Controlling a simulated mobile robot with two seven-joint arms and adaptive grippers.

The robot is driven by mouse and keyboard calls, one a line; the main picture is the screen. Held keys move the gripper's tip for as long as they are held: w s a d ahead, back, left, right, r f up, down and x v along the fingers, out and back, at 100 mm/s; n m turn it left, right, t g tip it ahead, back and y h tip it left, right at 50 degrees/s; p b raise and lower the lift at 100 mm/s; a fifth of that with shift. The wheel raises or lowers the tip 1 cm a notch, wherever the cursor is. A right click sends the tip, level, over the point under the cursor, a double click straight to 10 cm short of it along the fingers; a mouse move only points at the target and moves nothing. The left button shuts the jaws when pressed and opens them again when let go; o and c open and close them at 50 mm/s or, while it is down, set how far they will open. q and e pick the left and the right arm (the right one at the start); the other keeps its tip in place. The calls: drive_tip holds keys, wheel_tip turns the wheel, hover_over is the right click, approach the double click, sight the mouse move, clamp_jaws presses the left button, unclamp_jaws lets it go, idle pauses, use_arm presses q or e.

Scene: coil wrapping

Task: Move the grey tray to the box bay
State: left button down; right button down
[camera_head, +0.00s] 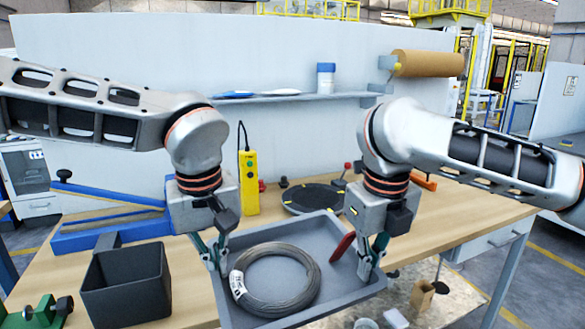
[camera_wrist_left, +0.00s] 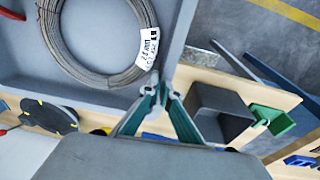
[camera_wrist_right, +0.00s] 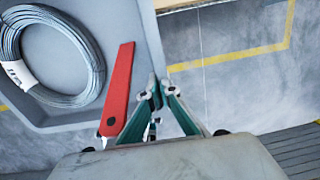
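The grey tray (camera_head: 310,234) is at the front of the wooden workbench and reaches past its edge. It holds a coil of grey wire (camera_head: 315,285) with a white label and a red-handled tool (camera_wrist_right: 121,85). My left gripper (camera_head: 219,268) is closed on the tray's left wall; its fingertips (camera_wrist_left: 163,92) meet the wall in the left wrist view. My right gripper (camera_head: 371,268) is closed on the right wall; its fingertips (camera_wrist_right: 157,90) also meet the wall in the right wrist view. I cannot tell whether the tray touches the bench. I cannot identify a box bay.
A dark grey open box (camera_head: 128,285) stands just left of the tray. Behind are a blue tool (camera_head: 105,232), a yellow controller (camera_head: 250,182) and a black round turntable (camera_head: 312,197). The bench (camera_head: 465,212) has bare room at right. Small items lie below the tray's right side.

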use_arm(q)
drive_tip(key=shift+r, duration=0.15)
drive_tip(key=shift+a, duration=0.2)
use_arm(e)
drive_tip(key=shift+w+r, duration=0.15)
drive_tip(key=shift+w, duration=0.05)
drive_tip(key=shift+s, duration=0.1)
